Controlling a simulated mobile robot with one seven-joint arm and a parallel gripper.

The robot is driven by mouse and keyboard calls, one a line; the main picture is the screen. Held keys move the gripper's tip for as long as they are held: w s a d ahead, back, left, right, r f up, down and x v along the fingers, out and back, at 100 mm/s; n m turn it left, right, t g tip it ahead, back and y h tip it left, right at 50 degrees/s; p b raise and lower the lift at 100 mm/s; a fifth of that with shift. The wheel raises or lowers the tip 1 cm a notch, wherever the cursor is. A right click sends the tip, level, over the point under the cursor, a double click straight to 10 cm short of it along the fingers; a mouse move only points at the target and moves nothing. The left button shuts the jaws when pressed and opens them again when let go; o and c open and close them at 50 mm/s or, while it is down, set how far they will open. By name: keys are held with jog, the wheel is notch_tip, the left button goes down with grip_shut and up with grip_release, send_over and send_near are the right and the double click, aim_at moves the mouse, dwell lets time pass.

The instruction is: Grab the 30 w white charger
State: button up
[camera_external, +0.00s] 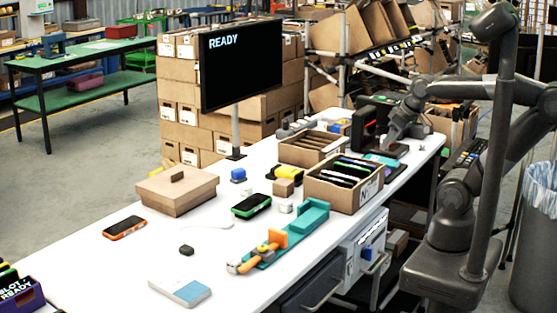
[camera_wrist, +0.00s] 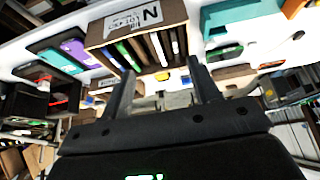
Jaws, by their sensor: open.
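A small white block (camera_external: 286,206), which looks like the white charger, sits on the white table between the green-screened handheld device (camera_external: 251,205) and the teal holder (camera_external: 300,218). Any wattage marking is too small to read. I cannot pick out the white block in the wrist view.
An open carton (camera_external: 343,196) of upright devices stands between my gripper and the white block; it also shows in the wrist view (camera_wrist: 112,32). A brown block (camera_external: 283,188), yellow item (camera_external: 287,172) and lidded box (camera_external: 177,190) are nearby. The monitor (camera_external: 240,65) rises behind.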

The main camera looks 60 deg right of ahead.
jog(key=g, duration=0.1)
send_over(247, 186)
jog(key=s, duration=0.4)
notch_tip(247, 186, down, 13)
jog(key=shift+n, duration=0.3)
jog(key=x, duration=0.6)
jog(key=shift+w+d, duration=0.2)
jog(key=shift+d, duration=0.05)
jog(key=shift+s+a+x, duration=0.15)
jog(key=shift+x, duration=1.15)
jog(key=shift+s+a+x, duration=0.1)
jog(key=shift+s+x, duration=0.1)
jog(key=shift+x, duration=1.1)
jog(key=shift+f, duration=0.15)
jog(key=shift+c, duration=0.4)
